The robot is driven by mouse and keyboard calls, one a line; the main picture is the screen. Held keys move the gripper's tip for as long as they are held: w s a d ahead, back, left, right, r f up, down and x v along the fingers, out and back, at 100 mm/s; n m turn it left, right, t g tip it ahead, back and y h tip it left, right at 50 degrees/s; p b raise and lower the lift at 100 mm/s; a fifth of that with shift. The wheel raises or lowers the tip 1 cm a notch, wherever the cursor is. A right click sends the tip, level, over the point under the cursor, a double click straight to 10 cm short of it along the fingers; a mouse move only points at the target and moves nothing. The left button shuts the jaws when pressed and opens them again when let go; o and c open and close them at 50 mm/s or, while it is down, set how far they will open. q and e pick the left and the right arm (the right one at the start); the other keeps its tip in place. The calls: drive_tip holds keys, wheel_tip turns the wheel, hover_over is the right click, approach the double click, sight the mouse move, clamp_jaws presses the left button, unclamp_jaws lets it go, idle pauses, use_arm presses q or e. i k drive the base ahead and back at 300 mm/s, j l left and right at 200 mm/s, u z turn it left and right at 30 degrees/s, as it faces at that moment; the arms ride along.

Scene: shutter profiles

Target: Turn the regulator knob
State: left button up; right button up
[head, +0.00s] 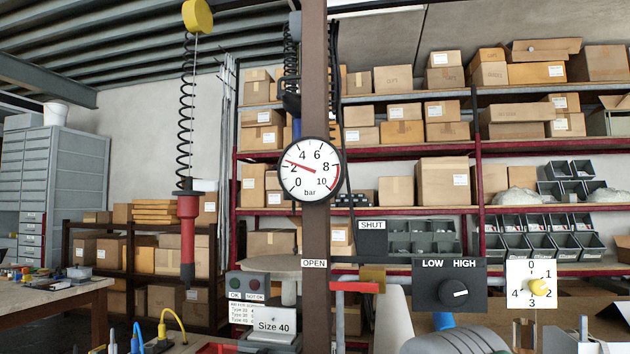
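A black panel (425,300) marked LOW and HIGH carries a round black knob (453,291); its white mark points to the right. A white dial plate (518,270) numbered 0 to 4 beside it carries a yellow knob (541,286). I cannot tell from labels which one is the regulator knob. A round pressure gauge (310,180) marked bar hangs on the brown post; its needle points a little above 2.
The brown post (315,90) stands in the middle. A red tool (188,235) hangs on a coiled cord at left. SHUT (372,225) and OPEN (314,263) labels flank a red bar (354,287). A box with two buttons (248,285) stands left of the post.

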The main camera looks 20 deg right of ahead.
sight(453, 293)
drive_tip(key=z, duration=1.25)
